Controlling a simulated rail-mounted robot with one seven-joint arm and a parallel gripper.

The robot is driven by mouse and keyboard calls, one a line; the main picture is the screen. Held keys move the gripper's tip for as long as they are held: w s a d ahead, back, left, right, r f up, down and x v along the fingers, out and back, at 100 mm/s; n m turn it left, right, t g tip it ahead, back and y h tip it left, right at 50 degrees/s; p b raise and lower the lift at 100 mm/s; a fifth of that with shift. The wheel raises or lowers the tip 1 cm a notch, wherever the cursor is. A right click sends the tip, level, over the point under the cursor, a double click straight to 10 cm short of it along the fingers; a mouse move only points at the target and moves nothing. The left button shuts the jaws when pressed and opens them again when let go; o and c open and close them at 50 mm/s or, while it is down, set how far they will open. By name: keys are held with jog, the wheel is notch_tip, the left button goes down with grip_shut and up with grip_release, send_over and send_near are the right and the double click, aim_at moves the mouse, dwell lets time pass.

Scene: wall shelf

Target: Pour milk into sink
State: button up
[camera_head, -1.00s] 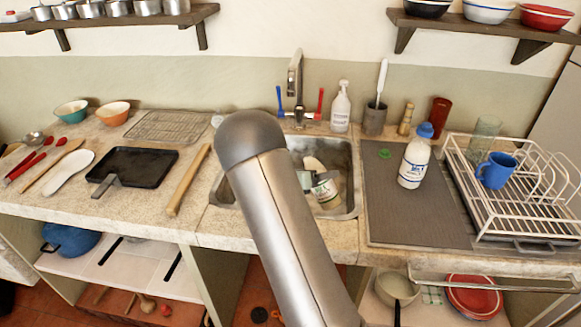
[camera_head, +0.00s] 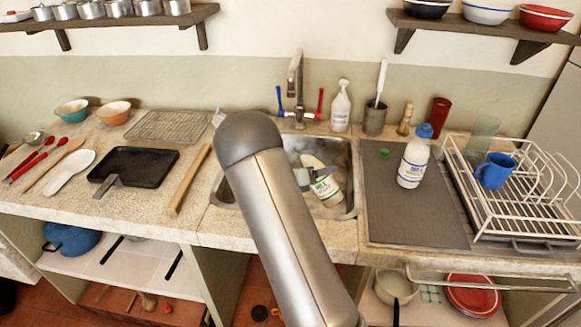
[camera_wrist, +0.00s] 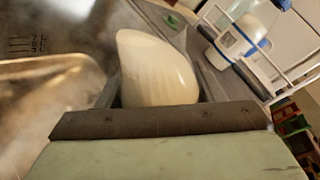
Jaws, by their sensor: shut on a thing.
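The milk bottle (camera_head: 326,188) is cream-white with a green-marked label. It is tilted inside the sink basin (camera_head: 349,207), partly hidden by my arm and gripper in the head view. My gripper (camera_head: 303,178) is shut on it. In the wrist view the pale rounded bottle (camera_wrist: 157,72) sticks out past the dark gripper edge, with the metal sink (camera_wrist: 50,85) to its left. I cannot tell whether milk is flowing out. A green cap (camera_head: 384,153) lies on the grey mat right of the sink.
A blue-capped white bottle (camera_head: 414,158) stands on the grey mat (camera_head: 410,215). A dish rack (camera_head: 515,205) with a blue mug (camera_head: 495,170) is farther right. The faucet (camera_head: 297,85) rises behind the sink. A wooden rolling pin (camera_head: 190,180) lies left of it.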

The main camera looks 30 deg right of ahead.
aim_at(325, 166)
jog(key=shift+r+n, duration=0.3)
jog(key=shift+n+h, duration=0.5)
jog(key=shift+n, duration=0.3)
jog(key=shift+s+d+r+p, duration=0.1)
jog(key=shift+s+r+p, duration=0.05)
jog(key=shift+r+p, duration=0.8)
jog(key=shift+s+d+r+p, duration=0.1)
jog(key=shift+r+p, duration=0.55)
jog(key=shift+r, duration=0.5)
jog(key=shift+f, duration=0.1)
jog(key=shift+s+f+n+h, duration=0.15)
jog(key=shift+n+h, duration=0.25)
jog(key=shift+n, duration=0.4)
jog(key=shift+r+n+h, duration=0.4)
jog(key=shift+r+n, duration=0.25)
jog(key=shift+n, duration=0.15)
jog(key=shift+w+a+r+n+t+h, duration=0.35)
jog(key=shift+w+r+n, duration=0.3)
jog(key=shift+n, duration=0.25)
dwell(1.5)
jog(key=shift+r+p, duration=0.1)
jog(key=shift+p, duration=0.4)
